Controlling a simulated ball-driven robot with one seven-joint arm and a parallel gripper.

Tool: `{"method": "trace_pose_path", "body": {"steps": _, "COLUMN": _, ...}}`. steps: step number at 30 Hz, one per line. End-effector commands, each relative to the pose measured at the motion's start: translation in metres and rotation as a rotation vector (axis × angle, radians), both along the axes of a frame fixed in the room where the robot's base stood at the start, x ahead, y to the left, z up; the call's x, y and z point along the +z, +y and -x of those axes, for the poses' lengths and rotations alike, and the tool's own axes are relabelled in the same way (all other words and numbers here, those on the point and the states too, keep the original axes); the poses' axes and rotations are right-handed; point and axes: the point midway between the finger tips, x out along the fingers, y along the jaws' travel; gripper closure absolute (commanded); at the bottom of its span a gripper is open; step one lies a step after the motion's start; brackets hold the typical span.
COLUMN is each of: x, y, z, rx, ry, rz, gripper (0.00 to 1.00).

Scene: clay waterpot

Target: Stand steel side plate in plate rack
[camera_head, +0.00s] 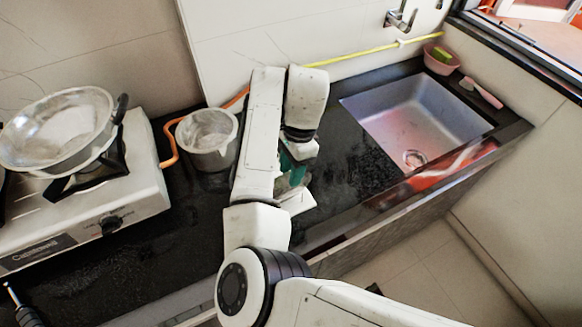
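I cannot make out a steel side plate or a plate rack in this view. My white arm rises across the middle and folds over, with its wrist end pointing down above the black counter (346,165). My gripper (294,180) is mostly hidden by my own arm links. A small teal patch (288,168) shows beside it, partly covered; I cannot tell what it is. Whether the gripper is open or shut, or holds anything, cannot be seen.
A metal pot (208,140) stands left of my arm. A white gas stove (135,190) with a large steel pan (55,130) is farther left. A steel sink (415,115) is right, with a pink basket (441,60) behind it. Bare counter lies between arm and sink.

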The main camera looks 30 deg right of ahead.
Motion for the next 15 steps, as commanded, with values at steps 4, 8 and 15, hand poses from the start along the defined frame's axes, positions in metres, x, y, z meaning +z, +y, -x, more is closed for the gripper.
{"method": "trace_pose_path", "body": {"steps": 4, "x": 0.000, "y": 0.000, "z": 0.000, "rx": 0.000, "ry": 0.000, "rz": 0.000, "gripper": 0.60}}
{"method": "trace_pose_path", "body": {"steps": 8, "x": 0.002, "y": 0.000, "z": 0.000, "rx": 0.000, "ry": -0.001, "rz": 0.000, "gripper": 0.60}}
{"method": "trace_pose_path", "body": {"steps": 15, "x": 0.030, "y": -0.004, "z": -0.003, "rx": -0.002, "ry": -0.005, "rz": 0.000, "gripper": 0.60}}
